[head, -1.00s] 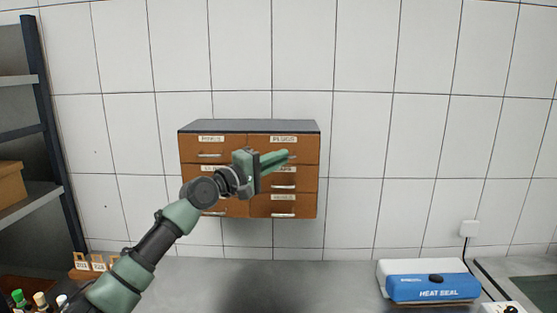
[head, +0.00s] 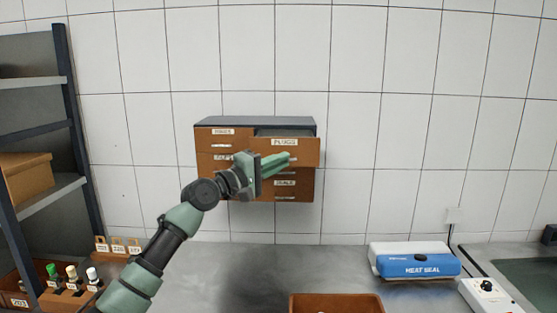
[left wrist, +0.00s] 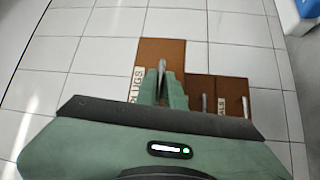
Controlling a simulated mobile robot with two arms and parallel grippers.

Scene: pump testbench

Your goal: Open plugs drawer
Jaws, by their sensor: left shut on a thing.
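The plugs drawer (head: 306,149) is the top right drawer of the brown wall cabinet (head: 223,121). It stands out from the cabinet, and its dark interior shows above the front. My left gripper (head: 288,158) is in front of it, shut on its handle. In the left wrist view the drawer front (left wrist: 176,50) shows its PLUGS label sideways, and my left gripper (left wrist: 160,82) is closed around the metal handle (left wrist: 162,64). My right gripper is not in view.
Other closed, labelled drawers (head: 222,142) lie beside and below. A blue and white heat sealer (head: 415,262) stands on the grey counter (head: 235,285) at right. A brown bin (head: 337,304) is at the front. A shelf rack (head: 75,130) stands at left.

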